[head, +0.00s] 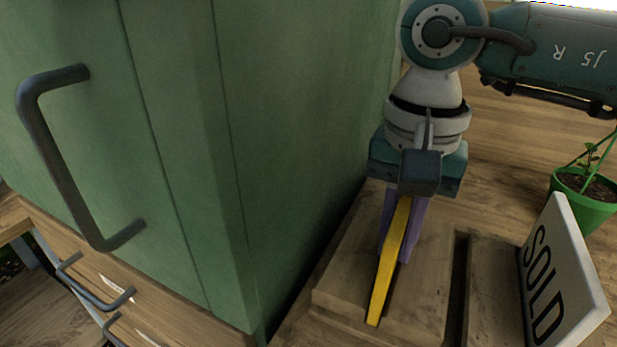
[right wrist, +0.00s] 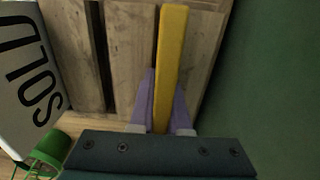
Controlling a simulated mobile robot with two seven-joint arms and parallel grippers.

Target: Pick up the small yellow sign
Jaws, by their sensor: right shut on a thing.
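The yellow sign (head: 388,270) is seen edge-on in the head view, upright over a wooden block (head: 340,285) with a dark slot beside the sign. My right gripper (head: 404,235) has its purple fingers on either side of the sign and is shut on it. In the right wrist view the sign (right wrist: 171,60) runs up from between the fingers (right wrist: 161,105). I cannot tell whether its lower edge is still in the slot. My left gripper is not in view.
A white SOLD sign (head: 562,275) stands to the right on another wooden block (head: 483,290). A green pot with a plant (head: 585,200) is behind it. A green cabinet (head: 290,130) with a dark handle stands close on the left. Bare wood (head: 500,150) lies behind the gripper.

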